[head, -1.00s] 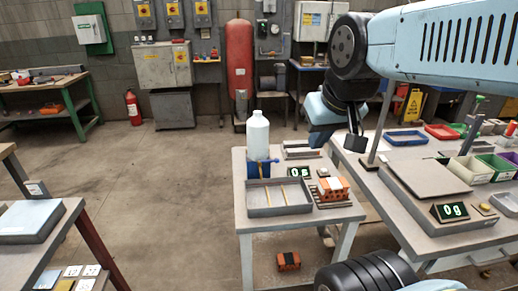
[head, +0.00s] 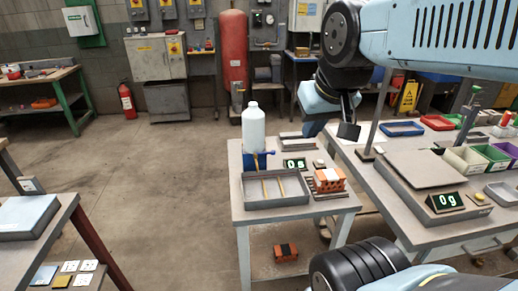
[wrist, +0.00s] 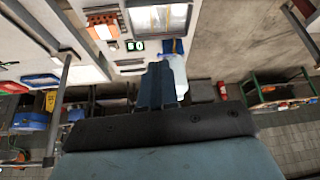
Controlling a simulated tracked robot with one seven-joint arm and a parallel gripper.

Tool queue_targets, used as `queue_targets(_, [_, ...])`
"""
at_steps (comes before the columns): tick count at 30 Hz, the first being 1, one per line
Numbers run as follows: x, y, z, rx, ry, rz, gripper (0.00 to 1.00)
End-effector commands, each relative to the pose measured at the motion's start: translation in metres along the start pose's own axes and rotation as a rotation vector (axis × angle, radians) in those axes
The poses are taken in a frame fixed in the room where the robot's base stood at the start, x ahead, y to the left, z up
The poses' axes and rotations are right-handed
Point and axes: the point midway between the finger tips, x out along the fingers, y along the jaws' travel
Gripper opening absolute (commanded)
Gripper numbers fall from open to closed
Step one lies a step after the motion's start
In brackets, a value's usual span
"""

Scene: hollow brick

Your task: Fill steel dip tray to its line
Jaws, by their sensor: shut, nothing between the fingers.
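The steel dip tray (head: 277,203) is a shallow grey tray on the small middle table, with two thin yellowish bars lying across it. A white bottle (head: 253,127) stands upright at its back left edge, on a blue holder (head: 252,161) with a blue-handled tap at the tray. In the wrist view the tray (wrist: 158,40) and bottle (wrist: 175,68) also show. Any fill line or liquid is too small to tell. My gripper (head: 348,131) hangs in the air right of the bottle, apart from it. Its blue fingers (wrist: 158,70) are shut and empty in the wrist view.
An orange hollow brick (head: 329,185) sits on a slatted rack right of the tray. The right table holds a scale (head: 424,172) and coloured bins (head: 467,160).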

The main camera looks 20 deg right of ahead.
Motion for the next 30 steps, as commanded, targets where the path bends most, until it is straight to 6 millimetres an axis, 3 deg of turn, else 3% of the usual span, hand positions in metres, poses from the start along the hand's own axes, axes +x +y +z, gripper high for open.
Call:
queue_targets(5, [0.0, 0.0, 0.0, 0.0, 0.0, 0.0, 0.0])
queue_targets(11, [0.002, 0.0, -0.008, 0.043, -0.016, -0.005, 0.18])
queue_targets(13, [0.006, 0.0, -0.016, 0.099, -0.037, -0.009, 0.23])
queue_targets(20, [0.027, 0.003, -0.059, 0.383, -0.139, -0.026, 0.23])
queue_targets(30, [0.078, 0.014, -0.12, 0.827, -0.3, -0.027, 0.23])
